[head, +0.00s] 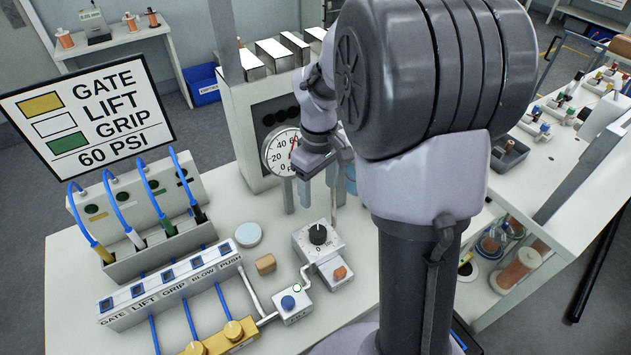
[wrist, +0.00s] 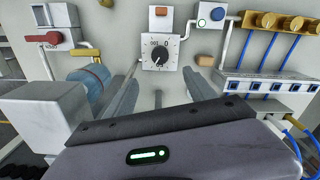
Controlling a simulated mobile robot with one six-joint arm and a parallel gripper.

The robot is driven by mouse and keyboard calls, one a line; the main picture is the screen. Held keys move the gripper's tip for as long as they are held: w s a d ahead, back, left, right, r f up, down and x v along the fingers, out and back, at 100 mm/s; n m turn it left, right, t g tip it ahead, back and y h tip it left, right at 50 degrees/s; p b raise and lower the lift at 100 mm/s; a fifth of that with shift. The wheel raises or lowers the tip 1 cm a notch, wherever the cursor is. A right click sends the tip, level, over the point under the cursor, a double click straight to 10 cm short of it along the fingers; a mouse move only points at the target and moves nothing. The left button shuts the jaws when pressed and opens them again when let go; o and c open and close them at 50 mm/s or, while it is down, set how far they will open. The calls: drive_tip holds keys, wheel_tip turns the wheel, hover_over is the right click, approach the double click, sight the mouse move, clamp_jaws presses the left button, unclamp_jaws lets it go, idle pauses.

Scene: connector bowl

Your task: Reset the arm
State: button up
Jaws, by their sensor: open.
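My arm rises on the right of the middle in the head view and hides part of the table behind it. My gripper (head: 312,182) hangs in front of the pressure gauge (head: 283,151), above the table. In the wrist view my gripper (wrist: 160,97) has its two grey fingers apart with nothing between them. A regulator box with a black dial (head: 318,236) stands below it; the dial also shows beyond the fingertips in the wrist view (wrist: 160,52).
A sign (head: 90,112) reads GATE, LIFT, GRIP, 60 PSI. A grey holder (head: 165,250) bears blue hoses, beside a labelled port block (head: 170,285). Brass valves (head: 225,336) and a blue button (head: 289,302) are at the front. A side table (head: 580,190) stands right.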

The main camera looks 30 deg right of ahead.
drive_tip(key=s+a+r+m+t+y+b, duration=0.1)
drive_tip(key=s+a+m+t+b, duration=0.4)
drive_tip(key=s+a+b, duration=0.6)
drive_tip(key=s+a+m+y, duration=0.1)
drive_tip(key=s+a+m, duration=0.1)
drive_tip(key=s+a, duration=0.3)
drive_tip(key=shift+s+m+t, duration=0.4)
drive_tip(key=shift+s, duration=0.2)
